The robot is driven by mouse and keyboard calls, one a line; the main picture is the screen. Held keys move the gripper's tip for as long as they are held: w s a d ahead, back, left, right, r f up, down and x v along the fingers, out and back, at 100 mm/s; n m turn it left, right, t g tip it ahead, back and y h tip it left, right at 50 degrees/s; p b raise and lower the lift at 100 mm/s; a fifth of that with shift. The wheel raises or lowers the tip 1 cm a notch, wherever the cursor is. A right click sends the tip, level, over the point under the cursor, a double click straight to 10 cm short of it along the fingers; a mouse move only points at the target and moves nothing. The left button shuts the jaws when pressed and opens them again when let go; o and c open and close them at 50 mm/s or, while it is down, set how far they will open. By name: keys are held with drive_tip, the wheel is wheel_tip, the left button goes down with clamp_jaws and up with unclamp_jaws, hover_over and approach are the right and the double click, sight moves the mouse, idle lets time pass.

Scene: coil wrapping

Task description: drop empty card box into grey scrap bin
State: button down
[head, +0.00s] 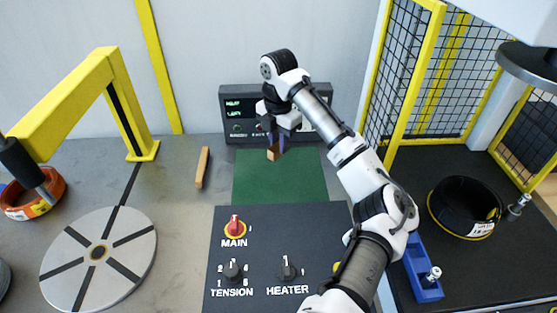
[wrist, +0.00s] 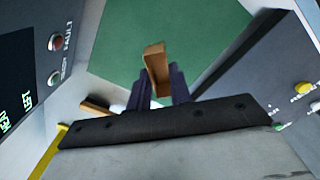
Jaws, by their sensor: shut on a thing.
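My gripper (head: 276,144) is above the dark green mat (head: 250,190), in front of the display panel. It is shut on a small brown card-coloured piece (head: 272,154), which looks like the card box. In the wrist view the piece (wrist: 156,62) stands out between the two dark purple fingers (wrist: 161,84), with the green mat behind it. I cannot tell how high it is above the mat. I make out no grey scrap bin in either view.
A similar brown bar (head: 202,167) lies left of the mat. The control panel (head: 260,255) is in front. A slotted turntable (head: 100,255), orange coil (head: 38,195) and yellow arm (head: 75,95) are left. A black coil (head: 465,207) and mesh fence (head: 410,60) are right.

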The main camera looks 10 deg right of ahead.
drive_tip(key=shift+f+p, duration=0.7)
drive_tip(key=shift+f, duration=2.9)
drive_tip(key=shift+f, duration=0.1)
drive_tip(key=c, duration=1.3)
unclamp_jaws()
